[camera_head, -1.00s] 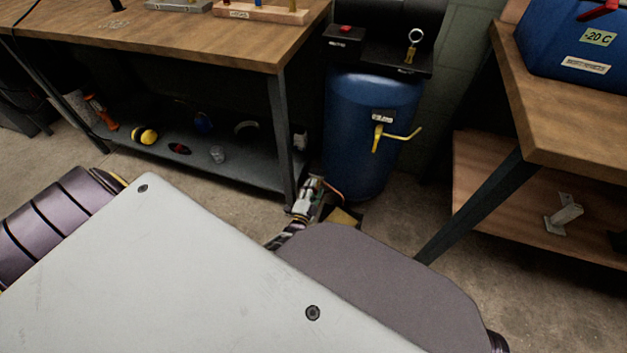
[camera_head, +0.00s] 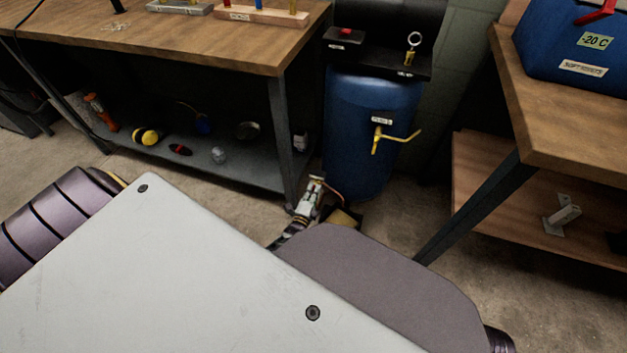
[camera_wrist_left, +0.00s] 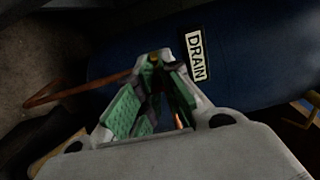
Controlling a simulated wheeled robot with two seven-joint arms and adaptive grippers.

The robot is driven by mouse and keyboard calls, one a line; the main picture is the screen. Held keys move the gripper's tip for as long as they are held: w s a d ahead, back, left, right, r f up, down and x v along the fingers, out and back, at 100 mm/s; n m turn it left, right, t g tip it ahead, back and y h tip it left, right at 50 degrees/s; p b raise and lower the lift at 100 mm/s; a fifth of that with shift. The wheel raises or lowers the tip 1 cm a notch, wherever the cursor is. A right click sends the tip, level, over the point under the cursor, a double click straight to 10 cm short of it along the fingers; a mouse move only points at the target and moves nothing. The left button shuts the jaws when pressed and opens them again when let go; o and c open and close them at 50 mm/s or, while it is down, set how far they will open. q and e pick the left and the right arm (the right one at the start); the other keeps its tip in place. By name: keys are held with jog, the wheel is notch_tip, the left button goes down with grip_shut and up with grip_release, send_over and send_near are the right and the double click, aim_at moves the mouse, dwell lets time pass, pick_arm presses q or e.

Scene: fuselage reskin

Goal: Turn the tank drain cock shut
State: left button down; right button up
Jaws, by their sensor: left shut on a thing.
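The blue tank (camera_head: 350,110) stands upright between the two benches. A DRAIN label (camera_wrist_left: 197,56) is on its side in the left wrist view. My left gripper (camera_head: 315,181) is low at the tank's left side. In the left wrist view its green-padded fingers (camera_wrist_left: 154,64) come together at their tips on a small brass-coloured piece, the drain cock (camera_wrist_left: 154,58). The fingertips mostly hide the cock, so its angle is unclear. A copper tube (camera_wrist_left: 75,91) runs left from near the tips. My right gripper is not in view.
A yellow-handled valve (camera_head: 377,138) sticks out from the tank's front. A bench leg (camera_head: 281,135) stands close left of my gripper. A small box (camera_head: 345,218) is on the floor by the tank.

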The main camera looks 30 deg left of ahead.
pick_arm(q)
jog(key=c, duration=1.6)
grip_release()
jog(key=o, duration=0.9)
jog(key=shift+s+d+f, duration=0.15)
jog(key=shift+s+d, duration=0.1)
jog(key=shift+s, duration=0.45)
jog(key=shift+v, duration=3)
jog(key=shift+a, duration=0.15)
jog(key=shift+c, duration=0.5)
